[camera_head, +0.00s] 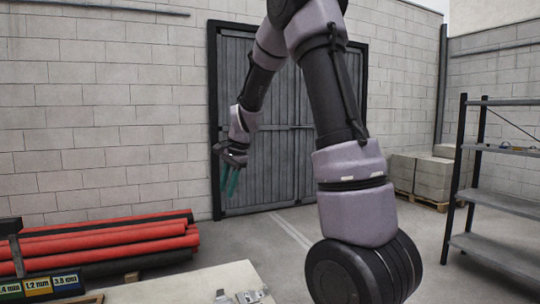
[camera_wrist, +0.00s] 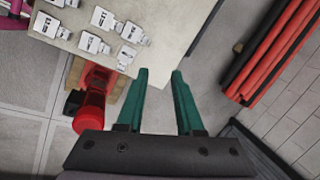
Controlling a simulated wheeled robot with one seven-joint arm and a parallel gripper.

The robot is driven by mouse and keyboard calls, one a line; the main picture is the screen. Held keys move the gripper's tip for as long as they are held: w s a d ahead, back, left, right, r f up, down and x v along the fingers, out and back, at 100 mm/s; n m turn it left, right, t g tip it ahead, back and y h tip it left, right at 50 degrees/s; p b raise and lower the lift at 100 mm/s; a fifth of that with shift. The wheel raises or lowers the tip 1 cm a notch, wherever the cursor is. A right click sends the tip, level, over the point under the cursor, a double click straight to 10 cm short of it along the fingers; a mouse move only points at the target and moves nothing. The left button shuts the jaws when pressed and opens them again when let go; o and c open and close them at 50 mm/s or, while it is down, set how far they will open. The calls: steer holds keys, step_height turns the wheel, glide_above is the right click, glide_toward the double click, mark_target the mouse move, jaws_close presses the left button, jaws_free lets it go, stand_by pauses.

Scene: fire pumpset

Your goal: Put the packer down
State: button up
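My gripper (camera_head: 231,182) hangs in front of the dark door, its teal fingers pointing down. In the wrist view my gripper (camera_wrist: 160,73) has its two fingers apart, with only table edge and floor showing between them. It looks empty. I cannot pick out a packer for certain in either view. Several small grey-white parts with dark markings (camera_wrist: 104,18) lie on the pale table (camera_wrist: 165,40). Some of these metal parts (camera_head: 245,297) also show at the table's end in the head view.
Red and black pipes (camera_head: 110,240) are stacked by the left wall, with size labels (camera_head: 38,286) at front left. A red fixture (camera_wrist: 90,108) stands beside the table. A metal shelf (camera_head: 500,200) is at right, pallet blocks (camera_head: 425,177) behind. The floor before the door (camera_head: 290,110) is clear.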

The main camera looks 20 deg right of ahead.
steer(key=s+d+r+n+t, duration=0.2)
steer(key=s+r+n, duration=0.2)
steer(key=s+r, duration=0.85)
steer(key=s+d+r+n+t, duration=0.1)
steer(key=s+n, duration=0.3)
steer(key=s, duration=1)
steer(key=shift+s+r+n+t, duration=0.25)
steer(key=shift+n+t, duration=0.05)
steer(key=shift+t, duration=0.4)
